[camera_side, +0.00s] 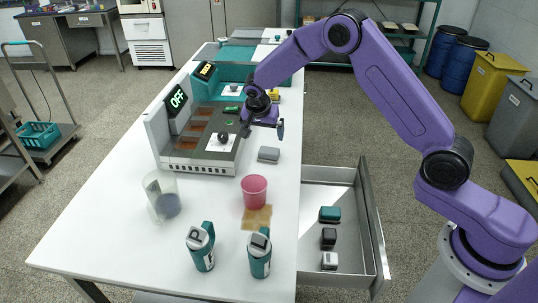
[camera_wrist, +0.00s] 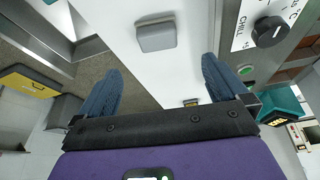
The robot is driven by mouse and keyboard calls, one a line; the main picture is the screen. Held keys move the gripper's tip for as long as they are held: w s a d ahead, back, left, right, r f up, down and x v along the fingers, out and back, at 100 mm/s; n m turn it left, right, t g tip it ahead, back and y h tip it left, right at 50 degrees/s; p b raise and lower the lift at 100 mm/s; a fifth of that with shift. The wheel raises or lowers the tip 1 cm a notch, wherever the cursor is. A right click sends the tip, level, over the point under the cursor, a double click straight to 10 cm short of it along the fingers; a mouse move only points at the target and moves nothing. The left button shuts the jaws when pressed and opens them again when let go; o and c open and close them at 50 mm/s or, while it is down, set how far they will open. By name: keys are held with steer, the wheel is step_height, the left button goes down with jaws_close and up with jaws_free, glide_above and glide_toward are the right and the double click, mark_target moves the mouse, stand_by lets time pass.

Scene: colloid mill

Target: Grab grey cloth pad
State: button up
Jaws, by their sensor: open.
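The grey cloth pad (camera_side: 268,154) lies flat on the white table, to the right of the low grey unit. It also shows at the top of the wrist view (camera_wrist: 156,36), beyond the fingertips and roughly between them. My gripper (camera_side: 266,126) is above the table, a little behind the pad in the side view. In the wrist view my gripper (camera_wrist: 161,68) is open, with its two blue-grey fingers wide apart and nothing between them.
The grey unit (camera_side: 212,140) with a black knob and an OFF display stands left of the pad. In front are a pink cup (camera_side: 254,191), a clear beaker (camera_side: 162,195) and two teal canisters (camera_side: 201,247) (camera_side: 260,255). An open drawer (camera_side: 345,195) holds several small blocks.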

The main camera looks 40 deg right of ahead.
mark_target(269, 150)
steer(key=x, duration=0.7)
steer(key=shift+f, duration=0.1)
steer(key=shift+d+x, duration=0.15)
steer(key=shift+x, duration=1.15)
steer(key=shift+d+x, duration=0.1)
steer(key=shift+x, duration=1.25)
steer(key=shift+s, duration=0.1)
steer(key=c, duration=1)
